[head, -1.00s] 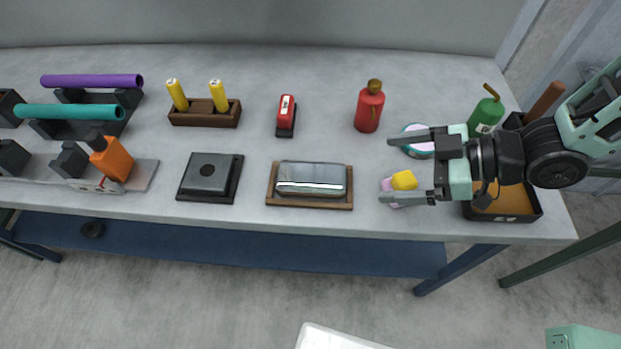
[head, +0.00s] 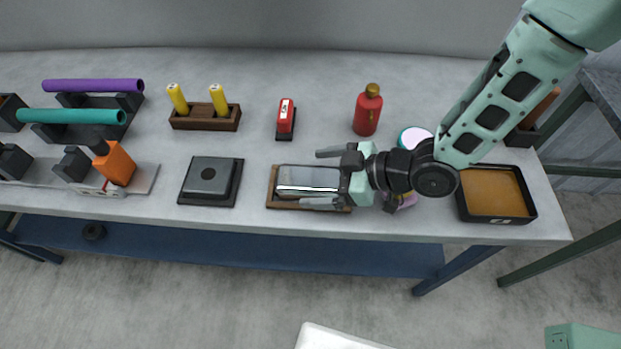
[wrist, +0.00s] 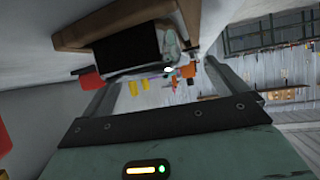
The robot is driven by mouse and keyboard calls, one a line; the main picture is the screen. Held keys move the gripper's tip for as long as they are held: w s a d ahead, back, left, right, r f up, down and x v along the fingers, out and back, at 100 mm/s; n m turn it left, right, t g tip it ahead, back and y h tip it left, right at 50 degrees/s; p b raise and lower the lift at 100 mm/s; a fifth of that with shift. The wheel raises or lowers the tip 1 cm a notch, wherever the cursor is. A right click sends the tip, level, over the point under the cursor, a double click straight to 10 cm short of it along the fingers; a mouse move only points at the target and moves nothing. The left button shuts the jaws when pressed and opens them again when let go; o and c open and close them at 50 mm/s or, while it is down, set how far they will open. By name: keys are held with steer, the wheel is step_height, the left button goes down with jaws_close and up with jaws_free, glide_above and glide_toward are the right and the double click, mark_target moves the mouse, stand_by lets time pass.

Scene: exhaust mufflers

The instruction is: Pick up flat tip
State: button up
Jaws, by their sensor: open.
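No thing in view is clearly marked as the flat tip. Two yellow cylinders (head: 178,99) (head: 219,99) stand upright in a dark wooden block (head: 205,119) at the back left; what is below their tops is hidden. A silver rounded case (head: 309,178) lies in a wooden tray (head: 283,207) near the table's front edge. My gripper (head: 310,180) is open and empty, its fingers pointing left above the case and partly hiding it. In the wrist view the tray (wrist: 88,34) is close by, and small yellow shapes (wrist: 133,88) show between the fingers.
A dark square block (head: 208,178) on a black base is left of the tray. A red stapler-like thing (head: 285,118) and a red bottle (head: 367,110) stand behind. An orange block (head: 113,163) and tubes (head: 93,86) are far left. A black-rimmed bin (head: 497,220) is at right.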

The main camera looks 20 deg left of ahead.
steer(key=shift+a+f, duration=0.25)
steer(key=shift+a, duration=0.15)
steer(key=c, duration=1.3)
steer(key=shift+r, duration=0.1)
